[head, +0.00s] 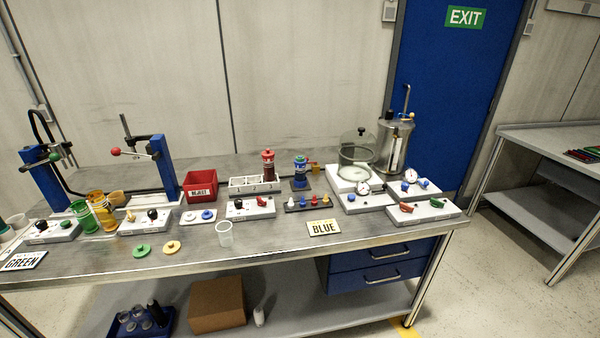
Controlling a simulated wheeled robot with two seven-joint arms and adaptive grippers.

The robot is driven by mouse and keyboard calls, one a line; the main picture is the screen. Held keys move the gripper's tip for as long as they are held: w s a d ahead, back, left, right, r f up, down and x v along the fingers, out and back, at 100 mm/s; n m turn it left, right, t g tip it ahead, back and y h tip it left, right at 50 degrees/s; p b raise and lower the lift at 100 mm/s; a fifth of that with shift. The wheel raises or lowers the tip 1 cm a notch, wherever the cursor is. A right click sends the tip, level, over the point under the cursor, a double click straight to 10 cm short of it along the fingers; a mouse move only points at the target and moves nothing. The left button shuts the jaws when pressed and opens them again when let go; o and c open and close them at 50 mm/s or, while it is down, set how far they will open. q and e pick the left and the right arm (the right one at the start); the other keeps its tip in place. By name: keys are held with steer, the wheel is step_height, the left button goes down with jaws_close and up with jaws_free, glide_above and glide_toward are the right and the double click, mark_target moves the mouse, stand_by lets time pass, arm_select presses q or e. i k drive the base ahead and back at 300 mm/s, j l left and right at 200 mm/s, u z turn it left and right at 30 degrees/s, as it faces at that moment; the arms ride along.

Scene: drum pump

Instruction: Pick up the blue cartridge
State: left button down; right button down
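A blue-capped cylinder (300,171), which looks like the blue cartridge, stands upright on a small dark base on the workbench (272,237), right of the middle. A similar red cylinder (268,166) stands upright in a pale numbered rack (241,187) just to its left. Neither of my grippers shows in the head view.
Blue-post stands and green and amber cylinders fill the left. A glass bell jar (357,148) and metal vessel (395,146) stand right. The front strip is mostly clear.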

mark_target(300, 170)
steer(key=i+l+u, duration=0.15)
steer(key=l, duration=0.25)
steer(key=i+l+u, duration=0.15)
steer(key=l, duration=0.25)
steer(key=i+l+u, duration=0.15)
steer(key=l, duration=0.25)
steer(key=i+l+u, duration=0.15)
steer(key=l, duration=0.3)
steer(key=i+l+u, duration=0.1)
steer(key=l, duration=0.35)
